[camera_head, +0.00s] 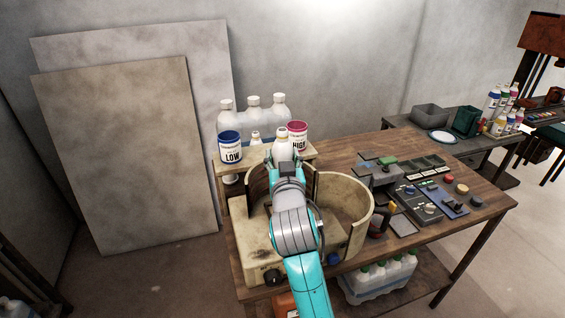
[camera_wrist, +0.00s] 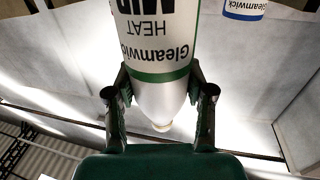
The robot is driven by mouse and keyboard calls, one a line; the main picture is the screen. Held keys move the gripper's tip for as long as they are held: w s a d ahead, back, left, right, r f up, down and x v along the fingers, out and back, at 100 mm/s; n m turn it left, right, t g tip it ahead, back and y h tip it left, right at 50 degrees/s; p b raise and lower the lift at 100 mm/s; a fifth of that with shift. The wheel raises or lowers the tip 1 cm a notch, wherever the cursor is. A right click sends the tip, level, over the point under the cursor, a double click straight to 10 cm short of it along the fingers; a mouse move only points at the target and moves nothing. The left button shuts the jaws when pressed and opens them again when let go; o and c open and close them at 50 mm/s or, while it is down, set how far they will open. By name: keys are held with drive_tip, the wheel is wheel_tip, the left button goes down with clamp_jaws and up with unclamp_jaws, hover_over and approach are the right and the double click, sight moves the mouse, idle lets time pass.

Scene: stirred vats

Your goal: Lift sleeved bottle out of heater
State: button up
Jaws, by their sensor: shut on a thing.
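A white bottle (camera_head: 282,149) shows above my gripper (camera_head: 287,165) in the head view, its lower part hidden behind the gripper. In the wrist view the bottle (camera_wrist: 155,45) appears upside down, with a green band and a label reading "Gleamwick MID HEAT". My gripper (camera_wrist: 158,82) is shut on it, one finger on each side, near its tapering end. The beige heater (camera_head: 255,232) has curved upright walls around the bottle and my arm. My arm hides much of its inside, so I cannot tell whether the bottle's bottom is clear of it.
A blue "LOW" container (camera_head: 230,147) and a red "HIGH" container (camera_head: 297,135) stand on a raised shelf behind the heater, with several clear jugs (camera_head: 253,112). A control panel (camera_head: 430,195) fills the wooden table's right side. Large boards (camera_head: 120,150) lean on the wall at left.

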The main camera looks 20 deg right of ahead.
sight(282, 130)
drive_tip(key=shift+r, duration=3.9)
drive_tip(key=shift+s, duration=0.15)
